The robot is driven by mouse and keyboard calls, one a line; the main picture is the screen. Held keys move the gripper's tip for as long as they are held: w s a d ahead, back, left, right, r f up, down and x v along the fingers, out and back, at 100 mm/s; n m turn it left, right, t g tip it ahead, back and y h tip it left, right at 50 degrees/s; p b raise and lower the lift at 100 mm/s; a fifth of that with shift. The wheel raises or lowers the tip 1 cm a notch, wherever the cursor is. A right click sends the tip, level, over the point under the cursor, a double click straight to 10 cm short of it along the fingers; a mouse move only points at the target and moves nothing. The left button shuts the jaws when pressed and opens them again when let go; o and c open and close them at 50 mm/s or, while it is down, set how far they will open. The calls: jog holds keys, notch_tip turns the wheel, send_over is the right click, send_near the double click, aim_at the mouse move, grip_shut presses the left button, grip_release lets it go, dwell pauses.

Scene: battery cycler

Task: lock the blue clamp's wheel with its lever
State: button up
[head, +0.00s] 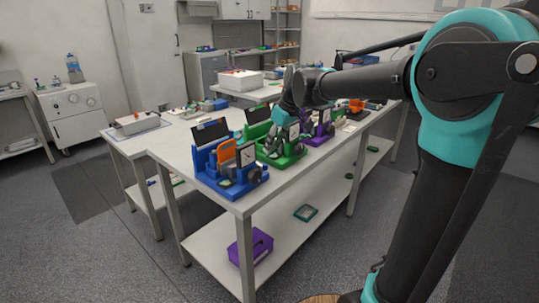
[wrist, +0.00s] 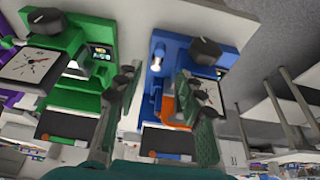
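The blue clamp (head: 212,181) stands at the near left corner of the table; it also shows in the wrist view (wrist: 228,30). Its dark wheel (head: 254,175) is on its right side, and shows at the top in the wrist view (wrist: 206,51). An orange part (head: 227,152) stands upright in it, partly behind my finger in the wrist view (wrist: 168,106); I cannot tell whether this is the lever. My gripper (head: 272,143) is by the green clamp, right of the blue one. In the wrist view my gripper (wrist: 157,88) has its fingers spread, with nothing held between them.
The green clamp (head: 292,160) stands close beside the blue one, and a purple clamp (head: 319,138) beyond it. Each has a dial and black panel. A purple bin (head: 255,247) lies on the lower shelf. The table's front left corner (head: 241,208) is bare.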

jog(key=shift+v, duration=1.3)
jog(key=s+d+f+m+t+h, duration=0.1)
jog(key=s+d+f+m+h, duration=0.2)
jog(key=s+d+f+m, duration=0.7)
jog(key=s+d+f, duration=1.1)
jog(key=s+f, duration=0.1)
jog(key=f, duration=0.2)
jog(key=shift+s+d+f+h, duration=0.15)
jog(key=shift+s+f+h, duration=0.15)
jog(key=shift+f, duration=0.05)
